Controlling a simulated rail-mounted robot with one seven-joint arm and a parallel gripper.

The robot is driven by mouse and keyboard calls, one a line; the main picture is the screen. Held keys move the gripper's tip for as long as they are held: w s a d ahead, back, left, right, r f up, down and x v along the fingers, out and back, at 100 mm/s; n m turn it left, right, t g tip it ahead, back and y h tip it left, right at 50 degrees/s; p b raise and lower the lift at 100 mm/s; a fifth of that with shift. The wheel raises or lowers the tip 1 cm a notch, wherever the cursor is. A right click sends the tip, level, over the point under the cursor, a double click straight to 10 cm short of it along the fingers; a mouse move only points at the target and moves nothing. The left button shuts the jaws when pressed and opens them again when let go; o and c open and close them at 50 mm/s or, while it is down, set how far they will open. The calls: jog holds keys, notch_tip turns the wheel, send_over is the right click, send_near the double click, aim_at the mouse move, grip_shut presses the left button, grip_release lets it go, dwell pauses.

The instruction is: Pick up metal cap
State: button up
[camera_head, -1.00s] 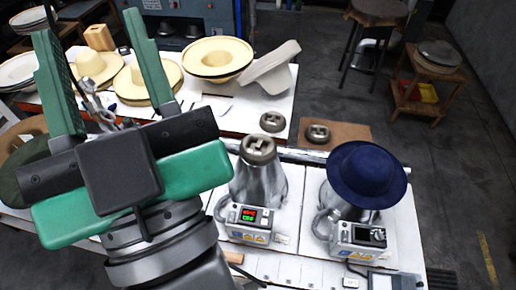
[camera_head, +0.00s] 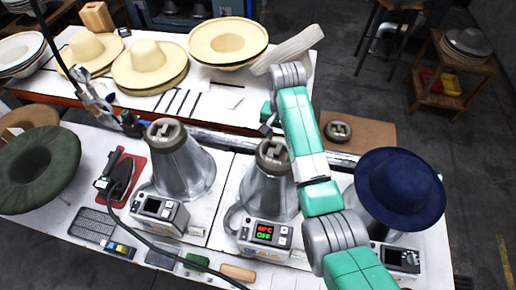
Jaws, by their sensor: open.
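A grey metal cap (camera_head: 275,155) sits on top of the middle metal cone (camera_head: 266,195). Another cap (camera_head: 167,134) tops the left cone (camera_head: 180,168). A third cap (camera_head: 338,131) lies on the brown board at the back right. My gripper (camera_head: 267,118) is mostly hidden behind my green and grey wrist. Only small green and dark parts show, above and behind the middle cone's cap. It is open. I cannot tell whether a cap lies between its fingers.
A blue hat (camera_head: 400,188) covers the right cone. Several straw hats (camera_head: 150,68) stand on the back table. A green hat (camera_head: 38,168) and an iron (camera_head: 121,175) are at left. A black cable crosses the front table.

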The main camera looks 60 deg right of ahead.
aim_at(278, 151)
notch_tip(278, 151, down, 2)
jog(key=shift+s+a+f, duration=0.1)
jog(key=shift+s+f, duration=0.05)
jog(key=shift+f, duration=0.1)
jog(key=f, duration=0.5)
jog(key=shift+w+d+f+p, duration=0.15)
jog(key=shift+w+d+p, duration=0.1)
jog(key=shift+w+p, duration=0.1)
jog(key=shift+c, duration=0.2)
grip_shut()
dwell(0.8)
